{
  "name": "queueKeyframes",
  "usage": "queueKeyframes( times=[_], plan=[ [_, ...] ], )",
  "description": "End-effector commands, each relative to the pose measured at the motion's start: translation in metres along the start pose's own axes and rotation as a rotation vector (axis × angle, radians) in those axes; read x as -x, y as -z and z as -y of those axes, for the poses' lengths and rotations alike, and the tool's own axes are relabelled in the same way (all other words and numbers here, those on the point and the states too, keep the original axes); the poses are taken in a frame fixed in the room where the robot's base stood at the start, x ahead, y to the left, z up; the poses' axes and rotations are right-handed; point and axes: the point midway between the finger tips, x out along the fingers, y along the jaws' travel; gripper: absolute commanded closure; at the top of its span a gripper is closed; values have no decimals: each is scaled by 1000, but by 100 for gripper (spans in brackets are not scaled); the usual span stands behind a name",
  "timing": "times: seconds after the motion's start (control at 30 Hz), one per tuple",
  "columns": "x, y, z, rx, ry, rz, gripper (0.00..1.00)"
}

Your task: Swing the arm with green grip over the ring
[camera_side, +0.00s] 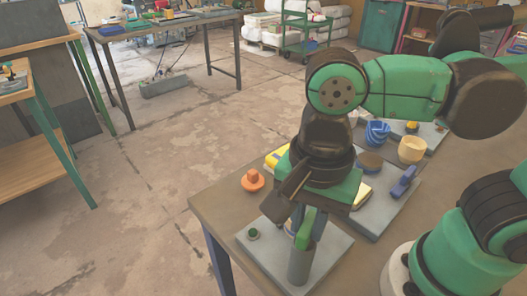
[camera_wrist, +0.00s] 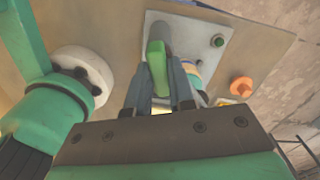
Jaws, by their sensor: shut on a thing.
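The green grip (camera_side: 306,230) stands by a grey upright post (camera_side: 301,264) on a light grey base plate (camera_side: 335,249). In the wrist view the green grip (camera_wrist: 156,66) sits between the two fingers of my gripper (camera_wrist: 160,84), which is shut on it. In the side view my gripper (camera_side: 298,212) points down over the plate. The swing arm itself is mostly hidden by the grip and fingers. A round blue and yellowish part (camera_wrist: 193,69), possibly the ring, shows just right of the fingers in the wrist view, partly covered.
A small green knob (camera_side: 253,233) is on the plate's left corner. An orange knobbed piece (camera_side: 252,180) stands on the table behind it. Farther back are a blue ribbed cup (camera_side: 377,133), a tan cup (camera_side: 412,149) and a blue clamp-like piece (camera_side: 403,182). The table's left edge is close by.

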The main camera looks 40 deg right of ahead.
Motion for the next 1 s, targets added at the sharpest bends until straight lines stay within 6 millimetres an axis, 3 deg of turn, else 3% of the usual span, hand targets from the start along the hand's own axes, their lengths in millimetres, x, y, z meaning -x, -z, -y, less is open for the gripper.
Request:
queueKeyframes(
  times=[0.3, 0.77, 0.8, 0.9, 1.0],
  plan=[
    [1, 0, 0, -97, -2, -1, 100],
    [1, 0, 0, -113, -2, -1, 100],
    [1, 0, 0, -113, -1, 0, 79],
    [1, 0, 0, -112, -1, 0, 50],
    [0, 0, 0, -111, -1, 0, 50]
  ],
)
